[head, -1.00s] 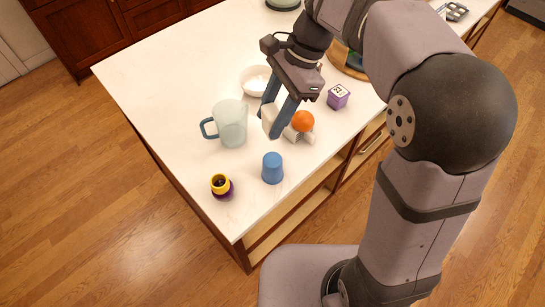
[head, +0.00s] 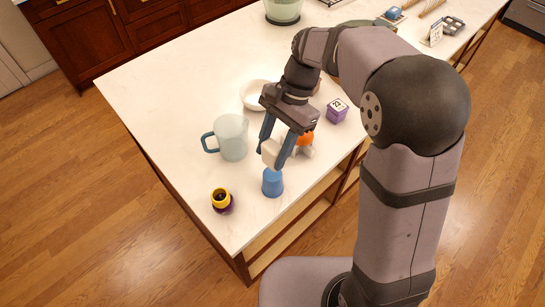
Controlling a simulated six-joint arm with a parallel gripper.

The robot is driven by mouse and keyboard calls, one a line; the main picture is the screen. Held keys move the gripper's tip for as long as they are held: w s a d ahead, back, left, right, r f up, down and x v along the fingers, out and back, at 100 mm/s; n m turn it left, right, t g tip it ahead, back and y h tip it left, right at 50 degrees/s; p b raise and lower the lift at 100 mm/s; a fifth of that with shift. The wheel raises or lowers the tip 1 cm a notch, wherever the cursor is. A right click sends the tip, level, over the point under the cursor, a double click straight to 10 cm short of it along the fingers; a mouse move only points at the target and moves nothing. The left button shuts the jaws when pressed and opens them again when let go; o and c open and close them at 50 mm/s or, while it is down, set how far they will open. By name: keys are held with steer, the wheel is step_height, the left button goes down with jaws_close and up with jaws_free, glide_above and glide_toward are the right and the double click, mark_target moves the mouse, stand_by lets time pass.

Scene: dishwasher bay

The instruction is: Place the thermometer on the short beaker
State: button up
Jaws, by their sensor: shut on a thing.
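My gripper (head: 271,154) points down and is shut on a small white object, which I take to be the thermometer (head: 269,151). The fingers hide part of it, and its markings are too small to read. A blue tapered cup, which looks like the short beaker (head: 272,184), stands on the counter with its narrow end up. In the head view the held object appears just above the cup's top; I cannot tell whether they touch.
A clear jug with a blue handle (head: 232,139) stands left of the gripper. A yellow and purple cup (head: 221,200) is near the front corner. An orange ball (head: 306,138) on a white stand, a purple cube (head: 337,111) and a white bowl (head: 254,97) are close by. The left counter (head: 150,90) is clear.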

mark_target(273, 160)
steer(key=shift+f+p, duration=0.5)
steer(key=shift+f, duration=1.55)
steer(key=shift+f, duration=0.15)
steer(key=o, duration=1.1)
steer(key=b+v, duration=0.3)
steer(key=v, duration=0.9)
